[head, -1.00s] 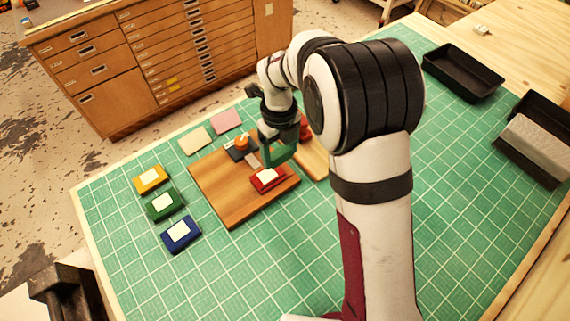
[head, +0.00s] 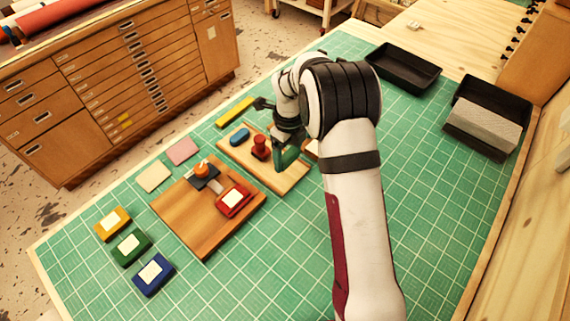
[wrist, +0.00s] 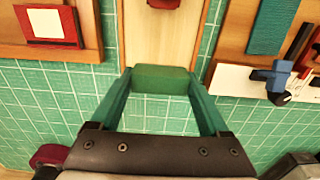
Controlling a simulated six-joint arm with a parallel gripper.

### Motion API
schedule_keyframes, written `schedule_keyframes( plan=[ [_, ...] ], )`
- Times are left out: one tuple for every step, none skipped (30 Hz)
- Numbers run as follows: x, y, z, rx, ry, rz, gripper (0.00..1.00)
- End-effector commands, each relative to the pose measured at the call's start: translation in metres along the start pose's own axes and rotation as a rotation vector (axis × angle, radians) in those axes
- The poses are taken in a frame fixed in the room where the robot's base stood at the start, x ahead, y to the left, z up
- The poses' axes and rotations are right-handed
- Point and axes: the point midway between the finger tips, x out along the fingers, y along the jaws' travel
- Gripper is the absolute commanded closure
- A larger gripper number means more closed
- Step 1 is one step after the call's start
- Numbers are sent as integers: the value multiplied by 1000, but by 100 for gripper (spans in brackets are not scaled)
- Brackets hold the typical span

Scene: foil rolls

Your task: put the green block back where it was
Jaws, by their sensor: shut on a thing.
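My gripper (head: 282,166) has green fingers and is shut on a green block (wrist: 160,79), which spans the gap between the fingertips in the wrist view. In the head view the fingers are over the near right end of a light wooden board (head: 284,182), and the block is hard to tell from them. In the wrist view the bare board (wrist: 160,40) runs away beyond the block. I cannot tell whether the block touches the board. A red stamp (head: 260,150) and a blue oval block (head: 239,136) sit farther along the board.
A darker wooden board (head: 195,235) lies to the left, bearing a red pad (head: 233,200) and an orange-knobbed dark block (head: 203,173). Yellow, green (head: 130,247) and blue pads lie beyond it. A yellow bar (head: 234,111) lies behind. Black trays (head: 403,72) stand at right.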

Motion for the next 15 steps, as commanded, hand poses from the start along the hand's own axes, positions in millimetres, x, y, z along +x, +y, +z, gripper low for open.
schedule_keyframes(
  plan=[
    [3, 2, 5, -2, 0, 0, 65],
    [7, 3, 6, -2, 1, 1, 65],
    [14, 4, 7, -1, 2, 1, 65],
    [21, 4, 7, 0, 3, 1, 65],
    [28, 4, 7, 0, 3, 1, 65],
    [35, 4, 7, 0, 3, 1, 65],
    [39, 4, 7, 0, 2, 1, 65],
    [42, 3, 7, 0, 1, 0, 65],
    [45, 3, 7, 1, 1, 0, 65],
    [45, 3, 7, 1, 0, 0, 65],
    [45, 3, 7, 1, 0, -1, 65],
    [45, 3, 7, 1, 0, -1, 65],
    [45, 3, 7, 1, 0, -1, 65],
    [45, 3, 7, 1, 0, -1, 65],
    [45, 3, 7, 1, 0, -1, 65]
  ],
)
